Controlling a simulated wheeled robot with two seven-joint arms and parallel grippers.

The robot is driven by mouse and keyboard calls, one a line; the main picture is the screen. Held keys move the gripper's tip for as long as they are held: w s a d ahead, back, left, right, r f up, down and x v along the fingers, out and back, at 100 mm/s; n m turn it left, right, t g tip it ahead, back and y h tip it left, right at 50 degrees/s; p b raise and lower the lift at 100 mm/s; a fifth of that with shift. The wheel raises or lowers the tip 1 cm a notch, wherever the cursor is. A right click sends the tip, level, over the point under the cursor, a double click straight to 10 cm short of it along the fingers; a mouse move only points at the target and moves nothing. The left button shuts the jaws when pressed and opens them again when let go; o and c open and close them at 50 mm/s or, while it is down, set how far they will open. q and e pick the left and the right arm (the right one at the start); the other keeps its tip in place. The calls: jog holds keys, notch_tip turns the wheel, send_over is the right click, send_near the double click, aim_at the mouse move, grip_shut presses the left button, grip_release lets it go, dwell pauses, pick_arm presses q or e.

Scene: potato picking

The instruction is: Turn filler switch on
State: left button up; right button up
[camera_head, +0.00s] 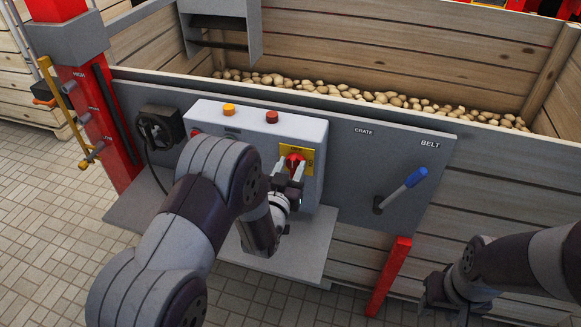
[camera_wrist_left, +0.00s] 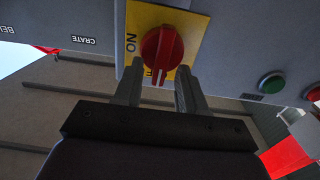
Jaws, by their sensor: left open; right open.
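The filler switch is a red rotary knob (camera_head: 293,162) on a yellow plate (camera_head: 309,161), on the front of a light grey control box (camera_head: 240,123). In the left wrist view the red knob (camera_wrist_left: 162,50) shows close up, with "ON" readable on its yellow plate (camera_wrist_left: 140,20). My left gripper (camera_head: 290,172) is open right at the knob. In the wrist view its two fingers (camera_wrist_left: 158,85) stand on either side of the knob's lower part; I cannot tell whether they touch it. My right gripper (camera_head: 452,305) is low at the right, away from the panel, its fingers partly unclear.
A blue-handled lever (camera_head: 402,190) labelled BELT sits right on the grey panel (camera_head: 350,165). An orange button (camera_head: 229,110) and a red button (camera_head: 272,117) top the box. A black socket with cable (camera_head: 160,128) is left. A wooden crate (camera_head: 400,45) of potatoes (camera_head: 380,97) stands behind.

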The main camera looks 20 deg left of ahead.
pick_arm(q)
grip_shut()
jog(key=shift+m, duration=0.3)
jog(key=m+b, duration=0.2)
jog(key=shift+d+f+m, duration=0.2)
jog(key=shift+d+m, duration=0.05)
jog(key=shift+m, duration=0.05)
jog(key=shift+d+f+m+b, duration=0.25)
jog(key=shift+m+b, duration=0.75)
jog(key=shift+m, duration=1.45)
jog(key=shift+d+f+m+b, duration=0.2)
jog(key=shift+m+b, duration=0.85)
jog(key=shift+m, duration=1.35)
jog(key=shift+d+f+m+b, duration=0.2)
jog(key=shift+m+b, duration=0.8)
jog(key=shift+m, duration=1.45)
